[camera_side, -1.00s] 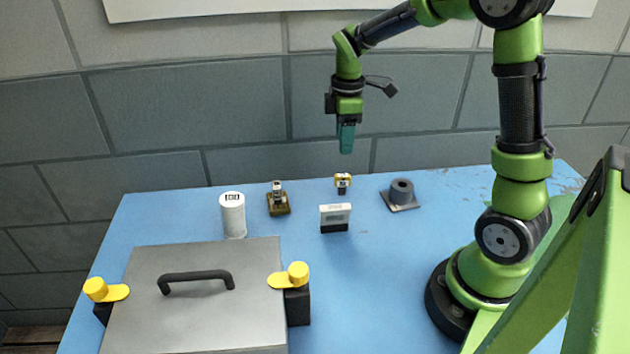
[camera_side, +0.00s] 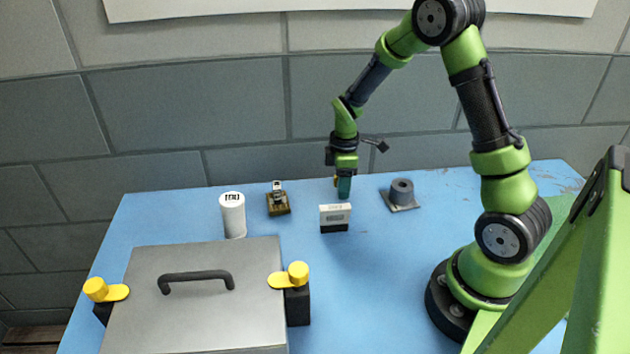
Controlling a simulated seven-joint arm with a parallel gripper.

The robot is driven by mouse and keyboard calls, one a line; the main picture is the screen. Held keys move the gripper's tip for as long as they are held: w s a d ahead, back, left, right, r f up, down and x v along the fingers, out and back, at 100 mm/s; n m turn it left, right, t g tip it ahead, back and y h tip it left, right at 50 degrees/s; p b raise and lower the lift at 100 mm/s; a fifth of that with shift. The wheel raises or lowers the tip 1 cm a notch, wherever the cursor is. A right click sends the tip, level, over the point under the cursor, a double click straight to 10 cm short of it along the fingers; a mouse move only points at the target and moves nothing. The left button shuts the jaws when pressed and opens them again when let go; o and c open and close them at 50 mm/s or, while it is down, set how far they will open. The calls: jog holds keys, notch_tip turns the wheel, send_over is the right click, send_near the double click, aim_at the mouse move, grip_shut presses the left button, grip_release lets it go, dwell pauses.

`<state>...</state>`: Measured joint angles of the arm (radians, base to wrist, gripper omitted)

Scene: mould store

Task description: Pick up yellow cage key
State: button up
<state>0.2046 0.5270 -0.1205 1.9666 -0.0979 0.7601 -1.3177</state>
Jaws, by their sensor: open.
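The small yellow key (camera_side: 336,181) stands at the back of the blue table. Only a yellow sliver shows at the left of the fingers. My gripper is open; whether the fingers are around the key or in front of it cannot be told from this view.
A white and black block (camera_side: 335,218) stands close in front of my gripper. A grey cylinder on a plate (camera_side: 402,193) is to the right. A brass-coloured part (camera_side: 278,203) and a white canister (camera_side: 233,215) are to the left. A grey lidded box (camera_side: 200,310) with yellow latches fills the front left.

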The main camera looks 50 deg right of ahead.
grip_shut()
dwell(0.4)
